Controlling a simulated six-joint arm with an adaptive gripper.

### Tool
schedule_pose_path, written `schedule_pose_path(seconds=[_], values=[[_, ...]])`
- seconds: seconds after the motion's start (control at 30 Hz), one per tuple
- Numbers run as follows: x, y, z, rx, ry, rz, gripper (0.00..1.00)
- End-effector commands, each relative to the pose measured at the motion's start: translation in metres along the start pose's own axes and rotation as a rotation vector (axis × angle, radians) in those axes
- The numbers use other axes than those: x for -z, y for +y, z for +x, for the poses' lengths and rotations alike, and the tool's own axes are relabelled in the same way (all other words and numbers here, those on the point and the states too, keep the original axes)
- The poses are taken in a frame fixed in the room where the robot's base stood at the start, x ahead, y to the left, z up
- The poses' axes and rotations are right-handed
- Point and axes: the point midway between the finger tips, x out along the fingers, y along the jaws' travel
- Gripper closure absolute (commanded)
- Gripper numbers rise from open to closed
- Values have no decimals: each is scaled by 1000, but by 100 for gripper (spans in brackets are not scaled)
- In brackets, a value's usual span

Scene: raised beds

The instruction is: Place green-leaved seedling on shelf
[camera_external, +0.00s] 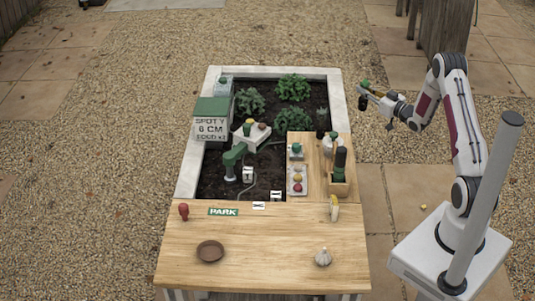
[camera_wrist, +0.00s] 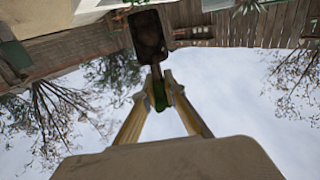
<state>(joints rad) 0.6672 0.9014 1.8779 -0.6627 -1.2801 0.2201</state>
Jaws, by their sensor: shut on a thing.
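My gripper (camera_external: 372,92) is held up in the air to the right of the raised bed, clear of the wooden boards. In the wrist view my gripper (camera_wrist: 161,92) is shut on a green-handled thing (camera_wrist: 160,98) with a thin brown neck and a dark, squarish end (camera_wrist: 148,36). It looks like a small trowel, but I cannot be sure. Another small green plant (camera_external: 224,82) stands at the bed's back left corner.
The wooden front table (camera_external: 270,262) holds a brown saucer (camera_external: 210,251), garlic (camera_external: 323,257) and a red item (camera_external: 183,211). A green pump-like thing (camera_external: 234,158) rises from the soil.

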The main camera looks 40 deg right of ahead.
Motion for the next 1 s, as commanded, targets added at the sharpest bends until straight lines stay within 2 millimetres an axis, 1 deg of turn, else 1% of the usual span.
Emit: schedule_pose_path(seconds=[0.03,0.2,0.5,0.7,1.0], values=[[9,6,-5,-28,2,-2,100],[34,22,-22,-115,2,-1,100],[75,43,-55,-244,3,-1,100],[101,51,-78,-316,3,-2,100],[138,58,-113,-409,3,-2,100]])
